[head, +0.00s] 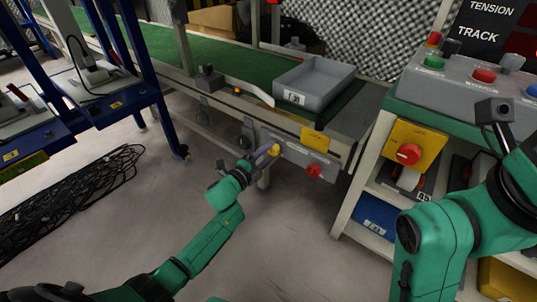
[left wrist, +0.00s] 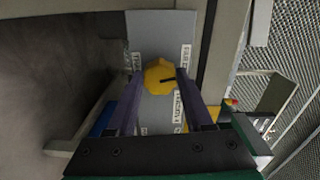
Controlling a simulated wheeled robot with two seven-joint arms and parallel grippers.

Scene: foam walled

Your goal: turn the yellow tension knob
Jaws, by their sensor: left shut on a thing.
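The yellow tension knob (left wrist: 160,76) sits on a grey panel (left wrist: 150,30) in the left wrist view, with a dark mark on its face. My left gripper (left wrist: 156,82) has one finger on each side of the knob and is shut on it. In the head view the knob (head: 275,150) shows small at the tip of my left gripper (head: 268,153), on the side of the conveyor frame. The fingers hide part of the knob there. My right arm (head: 440,235) is at the right of the head view; I cannot make out its gripper fingers.
A red knob (head: 314,170) is on the same panel, right of the yellow one. A grey tray (head: 312,84) rests on the green conveyor. A control desk with coloured buttons (head: 484,75) and a red-on-yellow stop button (head: 408,153) stands at right. Black cables (head: 75,190) lie on the floor.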

